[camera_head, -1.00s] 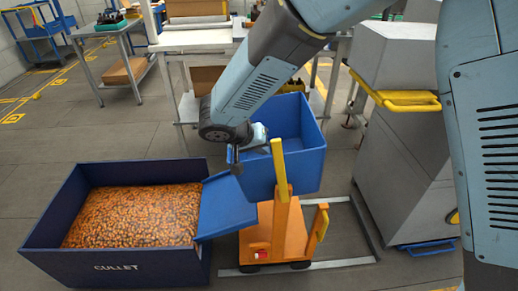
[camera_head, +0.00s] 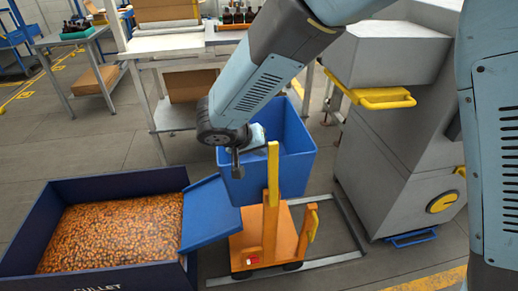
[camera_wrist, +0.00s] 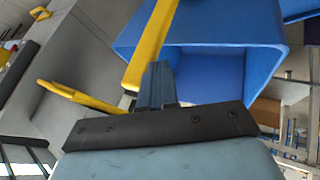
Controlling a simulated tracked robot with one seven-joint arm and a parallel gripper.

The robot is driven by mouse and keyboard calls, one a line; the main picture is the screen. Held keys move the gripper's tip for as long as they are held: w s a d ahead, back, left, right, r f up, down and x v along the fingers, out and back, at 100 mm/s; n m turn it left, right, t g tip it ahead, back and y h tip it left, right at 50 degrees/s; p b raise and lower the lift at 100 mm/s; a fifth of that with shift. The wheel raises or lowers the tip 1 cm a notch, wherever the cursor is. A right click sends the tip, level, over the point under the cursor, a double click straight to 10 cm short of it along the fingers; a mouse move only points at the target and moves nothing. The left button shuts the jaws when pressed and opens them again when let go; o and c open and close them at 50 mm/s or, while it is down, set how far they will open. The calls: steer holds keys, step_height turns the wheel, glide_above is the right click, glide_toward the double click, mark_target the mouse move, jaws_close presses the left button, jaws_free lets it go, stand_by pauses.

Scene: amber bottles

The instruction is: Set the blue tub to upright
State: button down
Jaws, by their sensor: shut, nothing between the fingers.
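The blue tub (camera_head: 294,165) sits on the orange tipping cart (camera_head: 262,245), its open mouth facing up in the head view. Its exact tilt is hard to judge. A yellow lever (camera_head: 273,175) stands upright on the cart in front of the tub. My gripper (camera_head: 237,172) is shut and empty, in front of the tub's left part and left of the lever. In the wrist view, my fingers (camera_wrist: 157,70) point towards the tub (camera_wrist: 205,70), close beside the yellow lever (camera_wrist: 150,45). Whether they touch either one is unclear.
A blue chute (camera_head: 212,213) slopes from the cart to a dark blue bin (camera_head: 115,183) of amber pieces at left. A grey machine with a yellow handle (camera_head: 385,98) stands at right. Benches (camera_head: 170,44) with boxes and bottles are behind. Open floor lies between.

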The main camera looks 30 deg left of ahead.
steer(key=shift+s, duration=0.1)
steer(key=a+v, duration=0.3)
steer(key=v, duration=1)
steer(key=w+d+f, duration=0.5)
steer(key=w+f, duration=0.2)
steer(key=w, duration=0.1)
steer(key=shift+f, duration=0.35)
stand_by(0.6)
